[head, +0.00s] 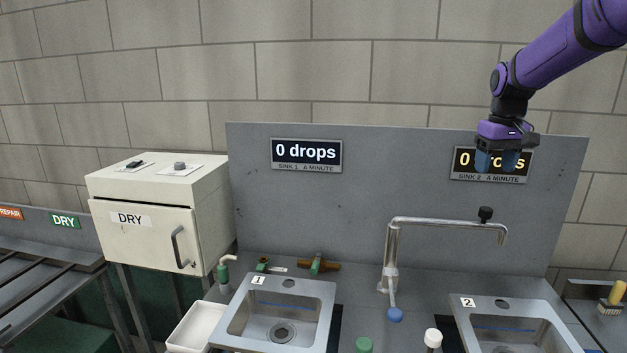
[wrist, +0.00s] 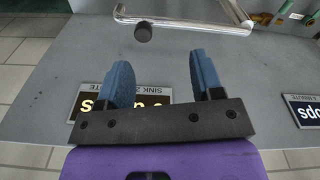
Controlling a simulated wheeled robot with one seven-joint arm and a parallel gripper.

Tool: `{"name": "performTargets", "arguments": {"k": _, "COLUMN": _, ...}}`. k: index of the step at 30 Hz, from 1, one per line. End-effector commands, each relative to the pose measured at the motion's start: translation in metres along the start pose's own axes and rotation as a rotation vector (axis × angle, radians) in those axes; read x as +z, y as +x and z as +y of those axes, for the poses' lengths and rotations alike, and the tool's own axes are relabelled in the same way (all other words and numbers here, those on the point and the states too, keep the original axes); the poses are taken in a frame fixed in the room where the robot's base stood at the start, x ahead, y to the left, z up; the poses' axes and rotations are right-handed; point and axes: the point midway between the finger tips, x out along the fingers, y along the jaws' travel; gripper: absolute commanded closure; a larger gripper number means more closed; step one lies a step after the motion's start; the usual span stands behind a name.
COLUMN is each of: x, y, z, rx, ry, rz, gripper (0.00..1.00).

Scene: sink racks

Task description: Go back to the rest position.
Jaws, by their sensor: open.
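My gripper (head: 497,161) is open and empty, with its two blue fingers apart. In the head view it hangs at the upper right, in front of the sink 2 display (head: 463,178) and partly covering its text. In the wrist view the open fingers (wrist: 163,85) show with nothing between them, and the sink 2 display (wrist: 84,101) appears upside down behind them. My purple arm reaches in from the top right.
The chrome faucet (head: 445,222) with a dark knob stands below my gripper. Sink 1 (head: 322,310) and sink 2 (head: 535,308) are in the counter. A white DRY box (head: 150,240) stands left. A brush (head: 613,297) lies far right. The wall area above is free.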

Motion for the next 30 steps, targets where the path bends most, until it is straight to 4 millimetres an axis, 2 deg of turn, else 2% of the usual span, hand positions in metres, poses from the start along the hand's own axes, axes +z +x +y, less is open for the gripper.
{"name": "performTargets", "arguments": {"k": 1, "x": 0.015, "y": -0.013, "z": -0.011, "rx": 0.005, "ry": 0.001, "rz": 0.021, "gripper": 0.39}}
{"name": "performTargets", "arguments": {"k": 6, "x": 0.063, "y": -0.042, "z": -0.042, "rx": 0.016, "ry": 0.011, "rz": 0.079, "gripper": 0.39}}
{"name": "performTargets", "arguments": {"k": 15, "x": 0.155, "y": -0.068, "z": -0.088, "rx": 0.024, "ry": 0.030, "rz": 0.182, "gripper": 0.39}}
{"name": "performTargets", "arguments": {"k": 23, "x": 0.237, "y": -0.067, "z": -0.119, "rx": 0.018, "ry": 0.047, "rz": 0.272, "gripper": 0.39}}
{"name": "performTargets", "arguments": {"k": 30, "x": 0.303, "y": -0.048, "z": -0.139, "rx": 0.004, "ry": 0.061, "rz": 0.349, "gripper": 0.39}}
